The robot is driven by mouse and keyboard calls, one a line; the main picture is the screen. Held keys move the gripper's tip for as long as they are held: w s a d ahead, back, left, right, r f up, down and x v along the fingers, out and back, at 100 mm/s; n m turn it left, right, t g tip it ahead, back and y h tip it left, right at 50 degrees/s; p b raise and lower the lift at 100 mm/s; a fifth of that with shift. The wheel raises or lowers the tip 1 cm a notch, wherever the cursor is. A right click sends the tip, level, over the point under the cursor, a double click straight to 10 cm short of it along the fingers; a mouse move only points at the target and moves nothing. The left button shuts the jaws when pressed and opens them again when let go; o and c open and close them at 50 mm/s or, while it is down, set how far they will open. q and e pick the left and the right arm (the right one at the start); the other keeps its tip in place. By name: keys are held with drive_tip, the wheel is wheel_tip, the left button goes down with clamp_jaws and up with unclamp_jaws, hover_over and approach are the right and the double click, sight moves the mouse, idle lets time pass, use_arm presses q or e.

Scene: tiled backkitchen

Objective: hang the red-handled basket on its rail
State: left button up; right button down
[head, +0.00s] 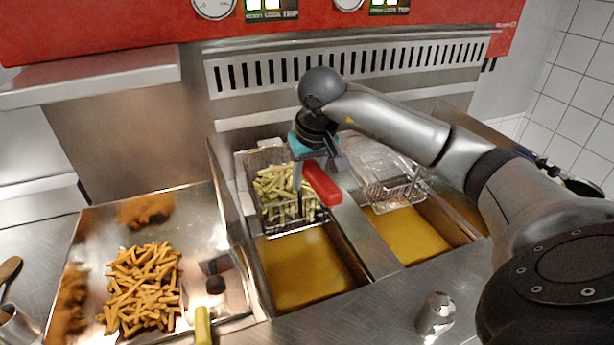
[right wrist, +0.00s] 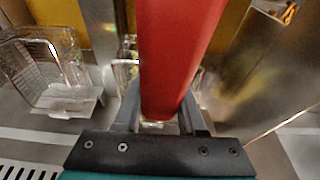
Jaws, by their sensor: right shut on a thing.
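The red-handled basket (head: 270,216) is a wire basket with pale fries in it, over the back of the left oil well in the head view. Its red handle (head: 322,184) sticks up toward the front. My right gripper (head: 312,170) is shut on this handle from above. In the right wrist view the red handle (right wrist: 178,50) fills the middle, between my fingers. The rail (head: 350,124) looks to be the metal strip behind the wells, partly hidden by my arm. I cannot tell whether the basket touches it. My left gripper is out of view.
A second, empty wire basket (head: 385,180) is at the right well, also in the right wrist view (right wrist: 45,70). Oil (head: 305,268) lies open below. A steel tray (head: 95,235) with cooked fries is at left. A yellow handle (head: 203,326) stands in front.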

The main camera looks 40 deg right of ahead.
drive_tip(key=shift+f+b, duration=0.4)
drive_tip(key=shift+f, duration=0.15)
drive_tip(key=shift+c, duration=2)
unclamp_jaws()
drive_tip(key=v, duration=1.5)
drive_tip(key=shift+p, duration=0.3)
drive_tip(key=shift+r, duration=0.1)
